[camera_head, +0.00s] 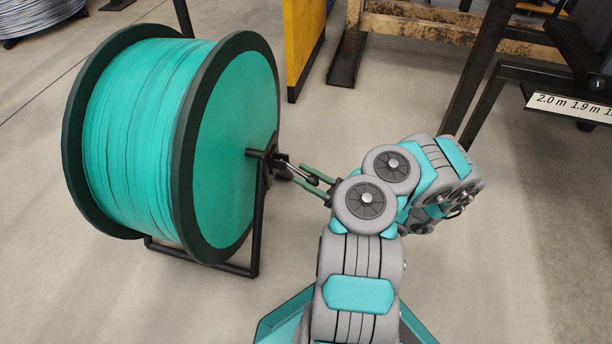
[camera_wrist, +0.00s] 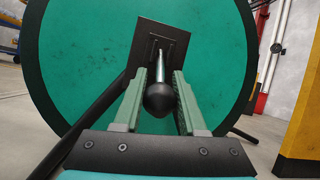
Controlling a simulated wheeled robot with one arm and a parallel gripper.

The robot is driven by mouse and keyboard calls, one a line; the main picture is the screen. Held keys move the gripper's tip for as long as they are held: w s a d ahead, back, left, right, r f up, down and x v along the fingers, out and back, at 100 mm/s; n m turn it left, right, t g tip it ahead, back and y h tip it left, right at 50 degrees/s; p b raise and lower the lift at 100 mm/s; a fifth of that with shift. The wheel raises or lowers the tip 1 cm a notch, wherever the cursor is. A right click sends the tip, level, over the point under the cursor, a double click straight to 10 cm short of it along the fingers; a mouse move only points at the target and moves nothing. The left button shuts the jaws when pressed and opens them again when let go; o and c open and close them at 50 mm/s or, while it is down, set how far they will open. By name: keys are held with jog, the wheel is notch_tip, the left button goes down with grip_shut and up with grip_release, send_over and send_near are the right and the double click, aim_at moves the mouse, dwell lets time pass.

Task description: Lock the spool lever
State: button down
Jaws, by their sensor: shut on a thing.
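The large spool (camera_head: 148,130) of teal wire has dark rims and stands on a black frame at the left in the head view. The spool lever (camera_head: 297,170) is a thin metal rod with a black ball knob, coming out of a black bracket (camera_head: 262,156) by the spool's right face. In the wrist view the lever's knob (camera_wrist: 160,99) points toward me, and its rod runs back to a black plate (camera_wrist: 157,46). My gripper (camera_wrist: 161,78) has its green fingers on both sides of the lever, shut on it. The finger contact is partly hidden by the knob.
A yellow post (camera_head: 303,42) stands behind the spool. Wooden beams (camera_head: 440,30) lie at the back. A black frame with a length scale (camera_head: 570,105) is at the right. Another spool (camera_head: 35,15) is at the far left. Floor at lower right is clear.

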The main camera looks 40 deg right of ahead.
jog(key=shift+f, duration=0.1)
jog(key=c, duration=0.5)
grip_release()
jog(key=shift+c, duration=0.2)
jog(key=v, duration=0.7)
jog(key=shift+s+d+f, duration=0.15)
jog(key=shift+s+d, duration=0.1)
